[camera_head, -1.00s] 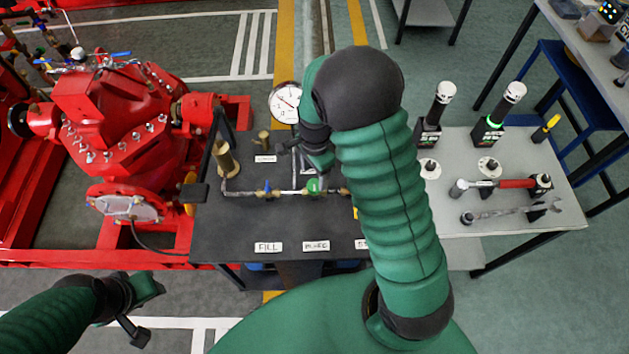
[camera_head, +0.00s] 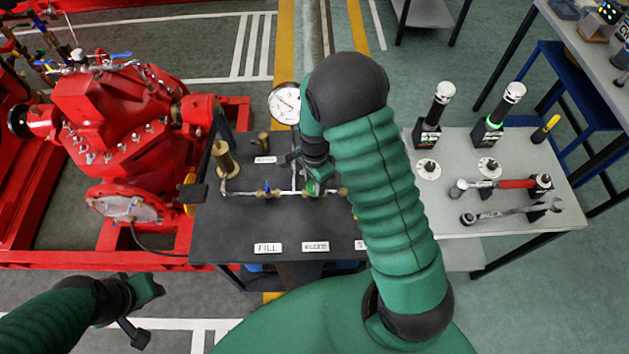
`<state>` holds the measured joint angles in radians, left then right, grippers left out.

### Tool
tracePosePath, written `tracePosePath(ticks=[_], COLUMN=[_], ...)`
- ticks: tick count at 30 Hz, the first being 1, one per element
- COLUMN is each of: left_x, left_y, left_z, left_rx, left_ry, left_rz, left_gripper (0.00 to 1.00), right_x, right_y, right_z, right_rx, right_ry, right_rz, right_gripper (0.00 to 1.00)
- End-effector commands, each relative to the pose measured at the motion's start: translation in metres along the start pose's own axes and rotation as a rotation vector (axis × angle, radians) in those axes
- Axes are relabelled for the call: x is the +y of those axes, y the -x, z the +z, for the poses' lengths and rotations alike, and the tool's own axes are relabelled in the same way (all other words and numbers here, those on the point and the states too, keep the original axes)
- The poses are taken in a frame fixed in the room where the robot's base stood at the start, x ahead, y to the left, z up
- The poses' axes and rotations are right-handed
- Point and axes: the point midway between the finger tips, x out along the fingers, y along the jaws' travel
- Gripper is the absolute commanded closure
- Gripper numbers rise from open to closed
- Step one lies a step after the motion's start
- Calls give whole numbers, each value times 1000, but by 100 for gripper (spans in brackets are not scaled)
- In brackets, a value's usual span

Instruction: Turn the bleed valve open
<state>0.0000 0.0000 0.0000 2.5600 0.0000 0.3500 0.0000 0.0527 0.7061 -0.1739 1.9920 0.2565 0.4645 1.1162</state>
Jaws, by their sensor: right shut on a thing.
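The bleed valve (camera_head: 314,188) has a green handle and sits on the pipe run of the black bench (camera_head: 220,240), above a white label (camera_head: 315,247). My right gripper (camera_head: 312,180) reaches down to this handle from behind and is shut on it. The gripper and wrist partly cover the handle, so its exact angle is hard to tell. My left gripper (camera_head: 143,311) is open and empty at the lower left, over the floor and away from the bench.
A blue-handled valve (camera_head: 267,189) is left of the bleed valve on the same pipe. A pressure gauge (camera_head: 285,103) and brass fitting (camera_head: 224,160) stand behind. A red pump (camera_head: 120,120) is at left. A grey tool table (camera_head: 550,205) is at right.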

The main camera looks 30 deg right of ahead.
Motion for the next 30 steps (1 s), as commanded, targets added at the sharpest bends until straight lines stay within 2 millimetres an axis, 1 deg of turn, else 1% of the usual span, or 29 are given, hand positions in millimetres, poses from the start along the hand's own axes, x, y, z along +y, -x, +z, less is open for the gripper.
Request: tracePosePath(ticks=[8, 14, 20, 30], left_x=[0, 0, 0, 0], left_y=[1, 3, 7, 14], left_z=[0, -1, -2, -3], left_rx=[0, 0, 0, 0], left_ry=[0, 0, 0, 0], left_rz=[0, 0, 0, 0], left_gripper=[64, 64, 64, 64], right_x=[-2, -2, -2, -4], right_y=[1, 2, 2, 2], right_z=[-1, -1, -1, -1], right_rx=[2, 2, 3, 5], right_ry=[16, 89, 233, 552], right_rz=[-4, -4, -3, -5], right_gripper=[100, 100, 100, 100])
